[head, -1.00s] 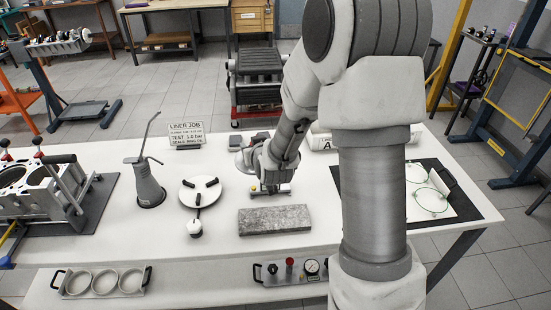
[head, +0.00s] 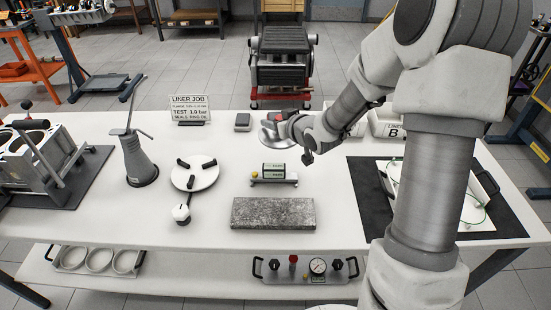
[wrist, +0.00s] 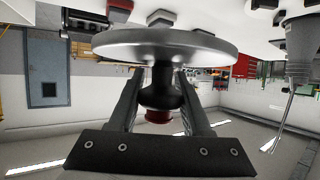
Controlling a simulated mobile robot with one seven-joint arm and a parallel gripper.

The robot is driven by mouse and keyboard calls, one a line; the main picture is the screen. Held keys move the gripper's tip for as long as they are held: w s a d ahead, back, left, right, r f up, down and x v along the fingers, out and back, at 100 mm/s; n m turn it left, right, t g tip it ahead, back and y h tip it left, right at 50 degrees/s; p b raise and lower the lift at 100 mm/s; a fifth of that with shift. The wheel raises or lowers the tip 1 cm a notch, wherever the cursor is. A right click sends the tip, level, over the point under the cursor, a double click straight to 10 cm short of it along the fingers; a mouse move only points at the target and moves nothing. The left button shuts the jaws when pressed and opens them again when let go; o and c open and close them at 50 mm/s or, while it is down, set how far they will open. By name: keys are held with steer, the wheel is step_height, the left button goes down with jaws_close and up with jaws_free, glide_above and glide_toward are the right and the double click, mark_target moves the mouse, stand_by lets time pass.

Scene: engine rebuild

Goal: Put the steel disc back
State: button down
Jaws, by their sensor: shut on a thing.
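The steel disc (head: 270,138) is a shiny round plate with a dark stem and a red-topped knob. In the head view it is toward the back of the white table, partly covered by my gripper (head: 284,124). In the wrist view, which is upside down, the disc (wrist: 165,45) spans the top of the picture. My gripper (wrist: 157,88) is shut on its dark stem, one finger on each side. I cannot tell whether the disc touches the table.
A white round plate with black knobs (head: 195,176), an oil can (head: 138,160) and a sign (head: 190,108) are left. A dark mat (head: 360,185) lies right.

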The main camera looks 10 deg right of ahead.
step_height(320, 180, down, 3)
steer(key=shift+d+r+n+y+b, duration=0.15)
steer(key=shift+n+y+b, duration=0.4)
steer(key=shift+b, duration=0.45)
steer(key=shift+w+f+g, duration=0.2)
steer(key=shift+g, duration=0.1)
steer(key=w+f, duration=0.2)
steer(key=w, duration=0.1)
steer(key=w+f+b, duration=0.1)
steer(key=w+f, duration=0.1)
steer(key=w, duration=0.2)
steer(key=w+f, duration=0.2)
steer(key=w, duration=0.2)
steer(key=shift+w+d+f+b, duration=0.1)
steer(key=shift+w+f+b, duration=0.05)
steer(key=shift+f+b, duration=0.85)
steer(key=shift+f, duration=1.35)
steer(key=shift+f, duration=0.15)
steer(key=shift+c, duration=1.8)
jaws_free()
